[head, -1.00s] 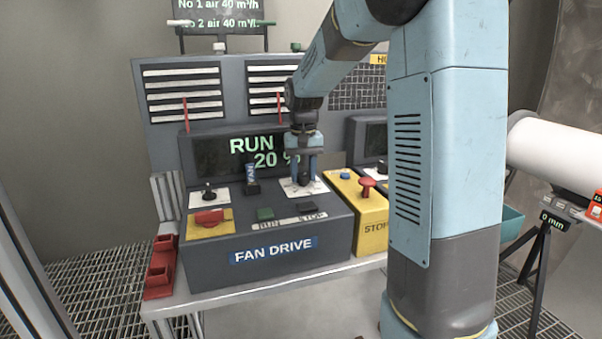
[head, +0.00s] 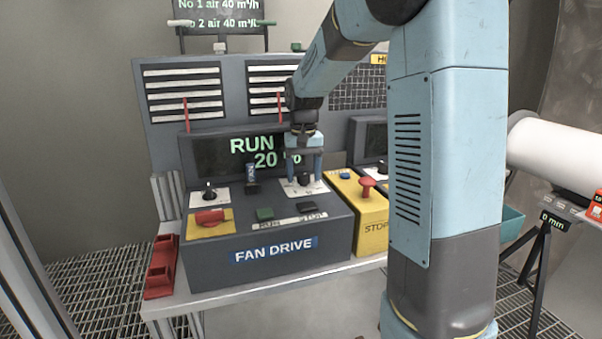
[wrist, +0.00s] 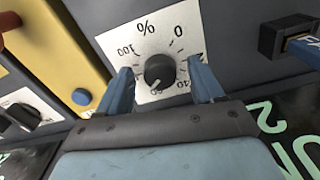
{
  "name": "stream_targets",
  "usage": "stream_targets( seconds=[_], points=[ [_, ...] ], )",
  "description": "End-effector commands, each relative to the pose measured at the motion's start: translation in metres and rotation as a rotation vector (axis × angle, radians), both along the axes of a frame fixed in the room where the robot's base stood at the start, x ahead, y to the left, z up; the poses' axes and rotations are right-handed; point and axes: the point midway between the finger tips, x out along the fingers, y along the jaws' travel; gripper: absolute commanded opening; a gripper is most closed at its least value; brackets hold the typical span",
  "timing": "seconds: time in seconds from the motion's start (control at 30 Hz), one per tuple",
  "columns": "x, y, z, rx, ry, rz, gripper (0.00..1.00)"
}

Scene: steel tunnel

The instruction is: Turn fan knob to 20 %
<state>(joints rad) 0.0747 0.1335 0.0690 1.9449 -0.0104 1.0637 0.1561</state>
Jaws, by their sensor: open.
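The fan knob (wrist: 159,72) is a black round knob on a white percent dial plate (wrist: 113,44), seen close up in the wrist view. In the head view the knob (head: 304,178) sits on the sloped top of the grey FAN DRIVE box (head: 200,262). My gripper (head: 304,180) points down over the dial, and it also shows in the wrist view (wrist: 162,82). Its two blue fingers are open, one on each side of the knob with gaps between. The display (head: 258,152) reads RUN and 20 %, its right end partly hidden by my gripper.
A yellow STOP box (head: 372,238) with a red mushroom button (head: 367,186) stands just right. A small upright key-like part (head: 251,178) stands left of the dial.

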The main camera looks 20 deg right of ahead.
Motion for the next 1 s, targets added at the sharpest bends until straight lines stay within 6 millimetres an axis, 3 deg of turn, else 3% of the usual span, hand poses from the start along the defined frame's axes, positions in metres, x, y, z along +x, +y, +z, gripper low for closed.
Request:
stream_targets(
  seconds=[0.23, 0.7, 1.0],
  points=[
    [0.001, 0.000, 0.016, 0.000, -0.003, 0.000, 0.67],
    [0.001, 0.000, 0.105, 0.000, -0.003, 0.001, 0.67],
    [0.001, 0.000, 0.134, 0.000, 0.001, 0.000, 0.67]
  ],
)
